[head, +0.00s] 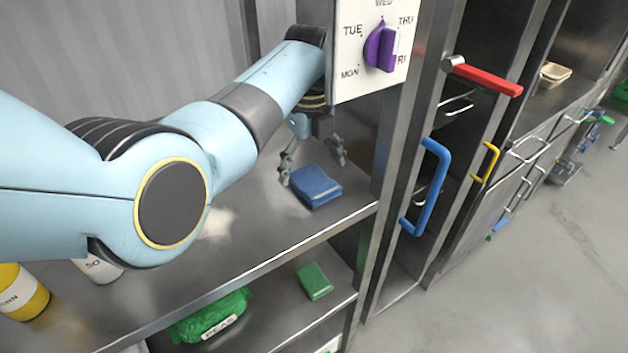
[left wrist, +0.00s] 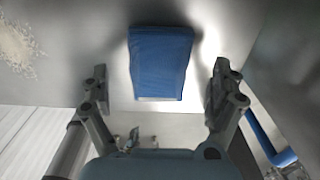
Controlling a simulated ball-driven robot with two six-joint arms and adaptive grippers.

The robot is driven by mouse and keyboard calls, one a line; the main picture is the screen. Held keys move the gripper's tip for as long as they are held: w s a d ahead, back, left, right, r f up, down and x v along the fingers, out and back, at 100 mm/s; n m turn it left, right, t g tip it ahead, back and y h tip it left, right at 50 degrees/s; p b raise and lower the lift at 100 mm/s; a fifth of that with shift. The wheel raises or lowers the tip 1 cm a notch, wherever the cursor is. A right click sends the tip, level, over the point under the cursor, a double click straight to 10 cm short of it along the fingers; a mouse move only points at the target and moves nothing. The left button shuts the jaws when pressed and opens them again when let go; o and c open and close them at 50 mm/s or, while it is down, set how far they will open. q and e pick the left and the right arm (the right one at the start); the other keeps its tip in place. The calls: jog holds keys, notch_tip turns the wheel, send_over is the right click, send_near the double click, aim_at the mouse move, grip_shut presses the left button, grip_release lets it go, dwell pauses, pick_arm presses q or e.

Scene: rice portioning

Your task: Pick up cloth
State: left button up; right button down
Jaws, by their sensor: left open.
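A folded blue cloth (head: 316,187) lies on the upper metal shelf (head: 262,222), near its right end. In the left wrist view the cloth (left wrist: 161,62) is at top centre, ahead of the fingers. My left gripper (head: 313,168) is open above and just behind the cloth, its two fingers spread to either side. The left wrist view shows the open gripper (left wrist: 158,85) empty, with a gap between each finger and the cloth. A folded green cloth (head: 314,281) lies on the lower shelf. My right gripper is not in view.
A white panel (head: 352,50) with a purple knob (head: 380,47) hangs above the gripper. A cabinet with a blue handle (head: 428,187) stands to the right. A green peas bag (head: 212,317) is on the lower shelf. Spilled rice (head: 217,223) and containers are at left.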

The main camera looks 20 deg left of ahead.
aim_at(310, 177)
pick_arm(q)
jog(key=shift+f, duration=1.35)
jog(key=c, duration=1.2)
jog(key=shift+o, duration=0.2)
jog(key=shift+r, duration=0.1)
notch_tip(310, 177, up, 10)
jog(key=o, duration=0.3)
jog(key=shift+c, duration=1.3)
jog(key=shift+b, duration=0.3)
